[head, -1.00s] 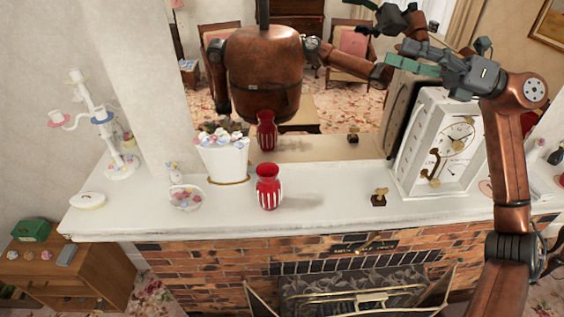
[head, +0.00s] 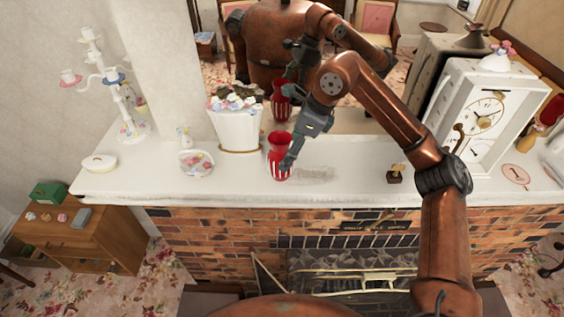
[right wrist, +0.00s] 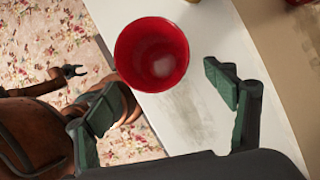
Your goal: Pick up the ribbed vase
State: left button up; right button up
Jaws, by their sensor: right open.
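The ribbed vase (head: 277,160) is red with white vertical ribs and stands upright on the white mantel shelf (head: 345,184). In the right wrist view its round red mouth (right wrist: 152,55) shows from above, just beyond my fingertips. My right gripper (head: 290,160) points down at the vase's right side in the head view. In the right wrist view the gripper (right wrist: 162,100) is open, with its green fingers apart and nothing between them. The fingers partly hide the vase in the head view.
A white flower pot (head: 237,128) stands close behind and left of the vase. A small flower basket (head: 196,162) is further left. A small dark and gold object (head: 395,174) and a white clock (head: 478,115) stand right. The mirror reflects me and the vase.

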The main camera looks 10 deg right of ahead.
jog(key=x, duration=0.1)
jog(key=p+x, duration=0.1)
jog(key=x, duration=0.1)
jog(key=shift+a+f, duration=0.15)
jog(key=shift+a, duration=0.2)
jog(key=shift+w+a+f, duration=0.15)
jog(key=shift+w+f, duration=0.05)
jog(key=shift+f, duration=0.4)
jog(key=shift+c, duration=0.4)
grip_shut()
